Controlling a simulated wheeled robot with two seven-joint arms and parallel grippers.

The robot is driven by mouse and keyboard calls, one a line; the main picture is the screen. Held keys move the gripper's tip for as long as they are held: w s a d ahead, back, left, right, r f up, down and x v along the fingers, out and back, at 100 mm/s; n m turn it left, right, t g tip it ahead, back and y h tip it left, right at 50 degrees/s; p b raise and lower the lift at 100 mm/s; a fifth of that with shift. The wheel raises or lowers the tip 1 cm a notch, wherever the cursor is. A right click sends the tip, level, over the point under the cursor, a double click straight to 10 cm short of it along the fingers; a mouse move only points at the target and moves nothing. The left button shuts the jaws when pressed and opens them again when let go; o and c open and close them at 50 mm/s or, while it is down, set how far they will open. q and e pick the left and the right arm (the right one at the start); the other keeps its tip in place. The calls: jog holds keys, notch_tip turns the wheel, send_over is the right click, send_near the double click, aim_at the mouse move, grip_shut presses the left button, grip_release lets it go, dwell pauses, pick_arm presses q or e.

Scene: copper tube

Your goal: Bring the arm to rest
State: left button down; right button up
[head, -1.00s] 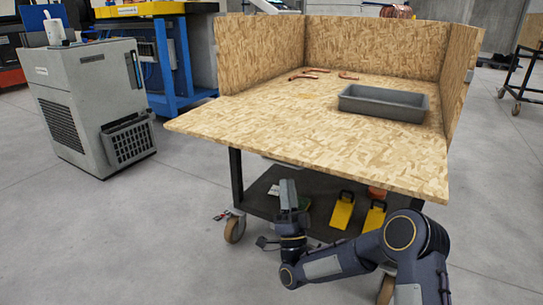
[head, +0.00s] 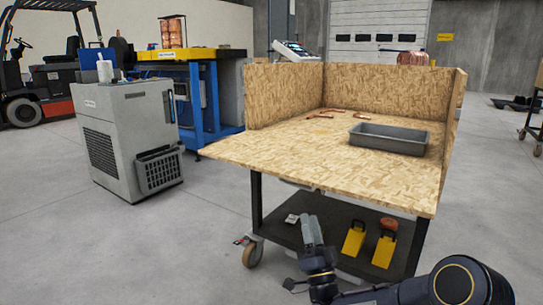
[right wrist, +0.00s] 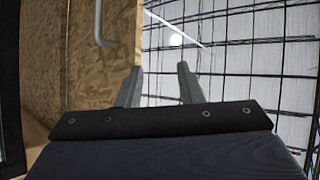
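My right arm comes in at the bottom right of the head view. Its right gripper (head: 313,232) points up in front of the cart's lower shelf, below the front edge of the table top. In the right wrist view the two fingers of the right gripper (right wrist: 160,88) stand apart with nothing between them, so it is open and empty. My left arm and gripper show in neither view.
Yellow pieces (head: 353,241) lie on the lower shelf (head: 285,232). A grey machine (head: 125,140) stands left. Floor between is clear.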

jog(key=s+d+r+n+g+h+p, duration=0.25)
jog(key=s+d+n+g, duration=0.25)
jog(key=s+d+g, duration=0.5)
jog(key=s+f+g, duration=0.5)
jog(key=s, duration=0.9)
jog(key=s+f+g, duration=0.4)
jog(key=s+g, duration=0.1)
jog(key=s, duration=1)
notch_tip(320, 180, up, 38)
jog(key=p, duration=3.8)
jog(key=shift+w+d+y, duration=0.25)
jog(key=shift+d+y, duration=0.1)
jog(key=shift+d, duration=0.1)
jog(key=shift+f, duration=0.15)
